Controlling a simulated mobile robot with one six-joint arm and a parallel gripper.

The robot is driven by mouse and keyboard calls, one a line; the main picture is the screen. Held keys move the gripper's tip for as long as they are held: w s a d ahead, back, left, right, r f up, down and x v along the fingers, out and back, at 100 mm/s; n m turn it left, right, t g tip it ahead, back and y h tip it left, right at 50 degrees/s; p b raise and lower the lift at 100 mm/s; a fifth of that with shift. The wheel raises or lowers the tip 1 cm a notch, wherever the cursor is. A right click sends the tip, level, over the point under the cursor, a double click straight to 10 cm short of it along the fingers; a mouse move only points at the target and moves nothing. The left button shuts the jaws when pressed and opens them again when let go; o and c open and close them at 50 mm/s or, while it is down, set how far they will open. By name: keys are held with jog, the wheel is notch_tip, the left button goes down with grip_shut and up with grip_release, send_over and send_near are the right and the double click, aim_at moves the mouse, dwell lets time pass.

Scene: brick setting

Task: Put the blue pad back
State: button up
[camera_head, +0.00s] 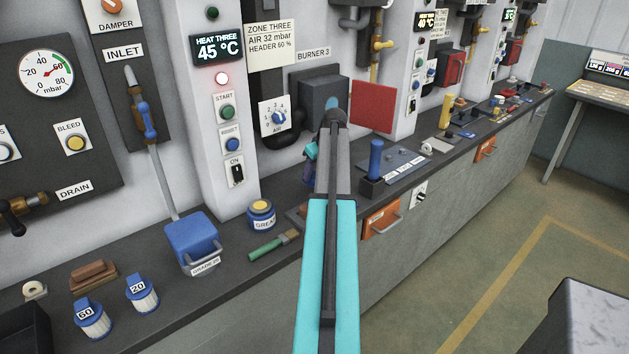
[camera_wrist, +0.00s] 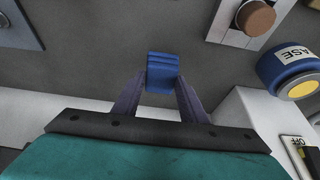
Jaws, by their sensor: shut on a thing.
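The blue pad (camera_wrist: 163,72) is a small ridged blue block in the wrist view. My gripper (camera_wrist: 161,88) has its two dark purple fingers closed on it, one on each side. A dark grey surface lies behind the pad; I cannot tell the gap between them. In the head view my gripper is mostly hidden behind my own arm, over the bench beside the post with the START button. The pad cannot be made out there.
The dark bench (camera_head: 345,197) carries a grease tin (camera_head: 262,215), also in the wrist view (camera_wrist: 289,70), a green-handled brush (camera_head: 273,245), a blue container (camera_head: 192,243), and a plate with an upright blue handle (camera_head: 376,160). An orange drawer (camera_head: 381,220) is below.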

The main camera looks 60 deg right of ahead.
aim_at(314, 179)
jog(key=shift+f, duration=0.15)
jog(key=shift+f+p, duration=0.45)
jog(key=shift+f, duration=1.25)
jog(key=o, duration=0.9)
jog(key=shift+f, duration=0.1)
jog(key=shift+b+v, duration=1.1)
jog(key=shift+v, duration=5)
jog(key=shift+s, duration=0.1)
